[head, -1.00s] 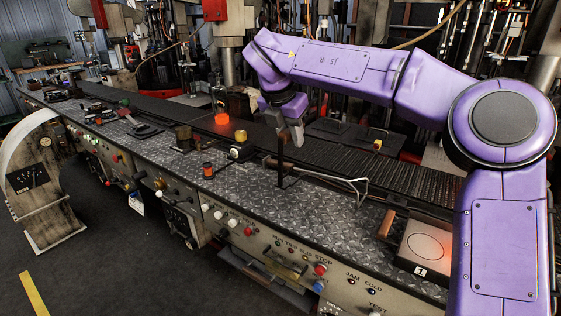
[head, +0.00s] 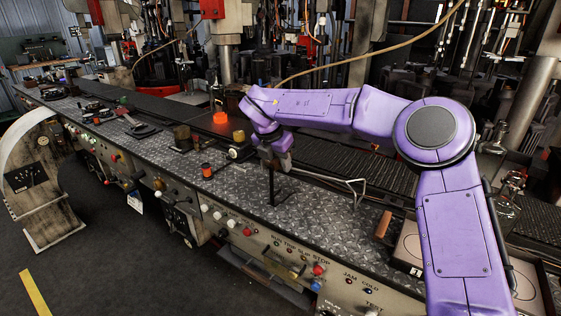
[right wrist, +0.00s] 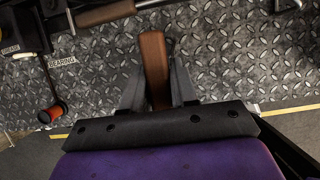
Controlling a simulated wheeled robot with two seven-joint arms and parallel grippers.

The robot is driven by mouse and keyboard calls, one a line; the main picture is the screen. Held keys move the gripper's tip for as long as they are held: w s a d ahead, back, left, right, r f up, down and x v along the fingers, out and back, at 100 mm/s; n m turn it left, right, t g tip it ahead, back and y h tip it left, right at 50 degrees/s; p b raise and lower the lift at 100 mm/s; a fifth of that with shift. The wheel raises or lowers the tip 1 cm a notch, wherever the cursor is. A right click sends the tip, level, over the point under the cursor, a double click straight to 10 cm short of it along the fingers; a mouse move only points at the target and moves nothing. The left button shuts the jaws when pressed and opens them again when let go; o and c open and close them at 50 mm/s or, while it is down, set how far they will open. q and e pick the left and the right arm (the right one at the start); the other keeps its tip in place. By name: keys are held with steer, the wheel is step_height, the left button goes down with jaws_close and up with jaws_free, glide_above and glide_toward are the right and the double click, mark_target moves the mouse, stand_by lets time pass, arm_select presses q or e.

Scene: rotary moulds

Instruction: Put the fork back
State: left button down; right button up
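A pale wire tool with two bent prongs (head: 350,187), the only fork-shaped thing I see, lies on the bench plate. Its left end is hidden behind my right gripper in the head view. A brown and dark rod, which may be its handle, crosses the top left of the right wrist view (right wrist: 105,13). My right gripper (head: 275,160) points down over the bench. Its fingers (right wrist: 159,85) close around a brown bar (right wrist: 153,55). This looks like the dark upright bar (head: 271,188) below the gripper. Whether its lower end touches the plate is unclear. My left gripper is out of view.
A glowing orange piece (head: 221,119) and a yellow-topped knob (head: 239,137) stand left of the gripper. A wooden block (head: 384,225) lies near a pale square plate (head: 407,249) at right. The front panel carries buttons. Patterned plate around the bar is mostly clear.

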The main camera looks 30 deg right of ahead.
steer(key=o, duration=0.4)
steer(key=shift+d, duration=0.1)
steer(key=shift+r+p, duration=0.3)
steer(key=shift+p, duration=0.05)
steer(key=v, duration=1.1)
steer(key=shift+a+r, duration=0.3)
steer(key=shift+r, duration=0.05)
